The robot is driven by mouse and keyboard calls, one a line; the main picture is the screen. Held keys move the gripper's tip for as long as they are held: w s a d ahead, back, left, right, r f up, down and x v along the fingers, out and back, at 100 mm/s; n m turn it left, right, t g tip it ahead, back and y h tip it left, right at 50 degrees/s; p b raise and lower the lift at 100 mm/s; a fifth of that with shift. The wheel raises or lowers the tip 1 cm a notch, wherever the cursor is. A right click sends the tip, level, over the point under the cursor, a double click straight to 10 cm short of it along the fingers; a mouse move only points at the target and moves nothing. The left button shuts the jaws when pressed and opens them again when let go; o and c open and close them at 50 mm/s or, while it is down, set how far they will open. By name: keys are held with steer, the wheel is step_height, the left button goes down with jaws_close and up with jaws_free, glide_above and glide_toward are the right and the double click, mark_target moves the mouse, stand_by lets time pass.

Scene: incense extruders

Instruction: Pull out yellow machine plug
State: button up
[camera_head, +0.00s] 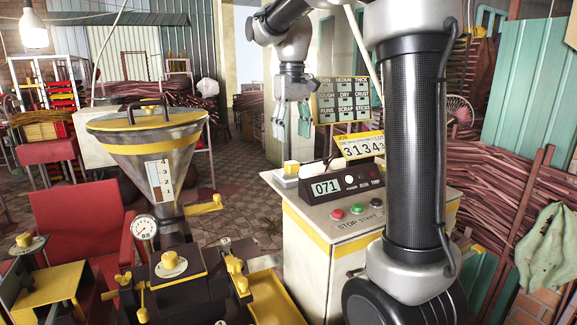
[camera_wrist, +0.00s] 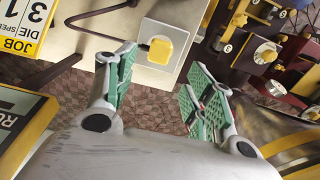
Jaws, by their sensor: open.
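The yellow plug (camera_head: 291,167) is a small yellow block on a pale grey socket box (camera_head: 286,181) at the far left corner of the control cabinet's top. In the wrist view the plug (camera_wrist: 160,50) sits on the square grey socket plate (camera_wrist: 178,38), beyond the fingertips and roughly between them. A dark cable runs beside it. My gripper (camera_head: 292,122) is open and empty, with green fingertip pads. It hangs above the plug in the head view. In the wrist view its fingers (camera_wrist: 158,74) are spread apart, and they appear not to touch the plug.
The control cabinet (camera_head: 310,240) carries a "071" display box (camera_head: 338,187), coloured buttons and a yellow number sign (camera_head: 358,148). A yellow-rimmed hopper machine (camera_head: 148,140) stands to the left. A label board (camera_head: 343,100) is right of the gripper. Incense bundles (camera_head: 490,205) lie at right.

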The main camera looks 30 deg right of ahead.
mark_target(292, 162)
steer(key=shift+f, duration=0.15)
steer(key=shift+f, duration=4.45)
jaws_close()
steer(key=shift+r, duration=3.05)
